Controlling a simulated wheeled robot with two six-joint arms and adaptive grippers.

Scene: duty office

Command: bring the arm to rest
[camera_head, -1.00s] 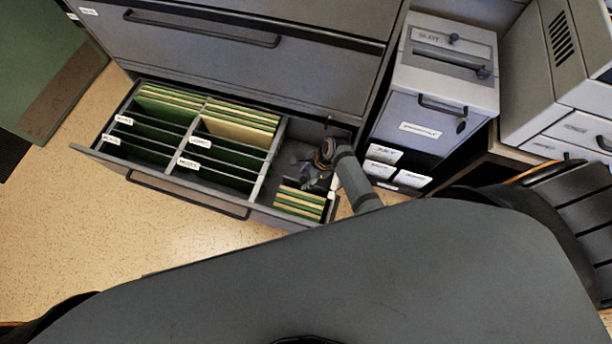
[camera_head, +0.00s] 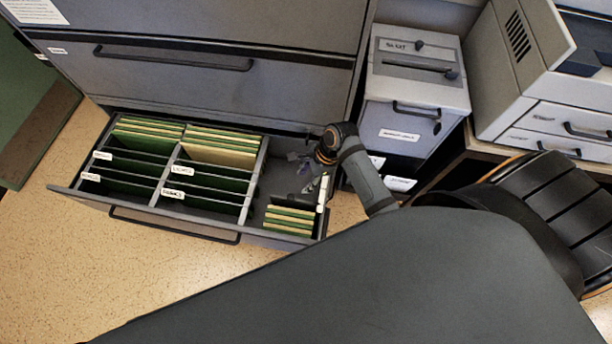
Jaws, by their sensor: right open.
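My right gripper (camera_head: 306,167) shows small over the right compartment of the open file drawer (camera_head: 210,232). Its arm comes in from the lower right past the drawer's right wall, with a dark, orange-ringed wrist above the drawer. The gripper is open, and I see nothing held in it. Just in front of it, green and tan folders (camera_head: 290,218) stand in the front of the right compartment. My left gripper is not in view.
Green folders with white tabs (camera_head: 135,165) fill the drawer's left compartments. The grey cabinet (camera_head: 215,85) rises behind. A shredder-like unit (camera_head: 412,95) and a printer (camera_head: 545,80) stand to the right. Speckled floor (camera_head: 90,270) is clear in front of the drawer.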

